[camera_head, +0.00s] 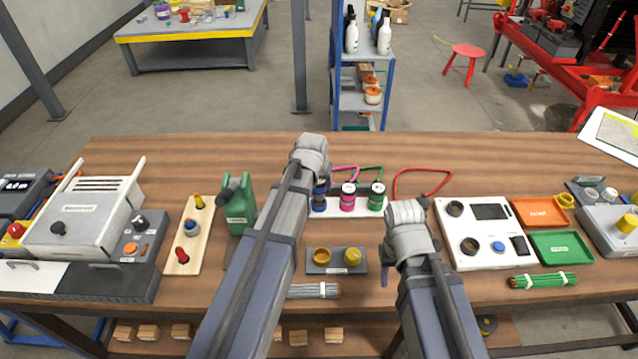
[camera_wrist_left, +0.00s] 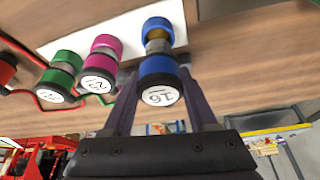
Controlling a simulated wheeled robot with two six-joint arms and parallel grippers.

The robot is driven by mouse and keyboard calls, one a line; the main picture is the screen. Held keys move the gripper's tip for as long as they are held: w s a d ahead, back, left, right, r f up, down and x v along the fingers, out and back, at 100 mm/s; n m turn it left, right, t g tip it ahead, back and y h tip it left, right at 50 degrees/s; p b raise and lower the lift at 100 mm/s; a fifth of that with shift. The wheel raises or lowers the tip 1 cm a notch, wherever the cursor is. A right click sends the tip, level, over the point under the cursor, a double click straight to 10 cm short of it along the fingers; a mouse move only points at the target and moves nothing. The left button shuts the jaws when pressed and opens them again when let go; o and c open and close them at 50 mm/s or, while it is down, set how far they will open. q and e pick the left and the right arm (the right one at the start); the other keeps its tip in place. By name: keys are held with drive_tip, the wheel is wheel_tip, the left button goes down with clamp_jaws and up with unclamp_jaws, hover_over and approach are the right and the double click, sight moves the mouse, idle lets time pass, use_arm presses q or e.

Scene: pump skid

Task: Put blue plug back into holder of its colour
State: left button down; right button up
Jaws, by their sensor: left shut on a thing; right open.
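The blue plug (camera_wrist_left: 158,70) has a black end cap with a white number label. My left gripper (camera_wrist_left: 158,78) is shut on it, one finger on each side. The plug is in line with the blue collar (camera_wrist_left: 157,25) on the white holder strip (camera_wrist_left: 125,50); a brass-coloured section shows between them. I cannot tell how deep it sits. In the head view the blue plug (camera_head: 319,197) is partly hidden by my left arm. The magenta plug (camera_head: 348,197) and green plug (camera_head: 376,197) stand in the same strip. My right gripper (camera_head: 386,272) is open, low over the table, mostly hidden by its arm.
A white panel (camera_head: 470,250) lies right of my right arm.

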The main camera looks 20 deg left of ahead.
sight(318, 184)
use_arm(q)
drive_tip(key=shift+f+b, duration=1.75)
drive_tip(key=shift+b, duration=0.05)
use_arm(e)
drive_tip(key=shift+f, duration=1.8)
use_arm(q)
drive_tip(key=shift+c, duration=0.6)
unclamp_jaws()
drive_tip(key=shift+r, duration=0.1)
use_arm(e)
drive_tip(key=shift+r, duration=0.15)
use_arm(q)
drive_tip(key=p+v, duration=0.7)
drive_tip(key=shift+s+r, duration=0.2)
drive_tip(key=shift+r, duration=0.2)
drive_tip(key=shift+f, duration=0.1)
use_arm(e)
wheel_tip(318, 184, up, 7)
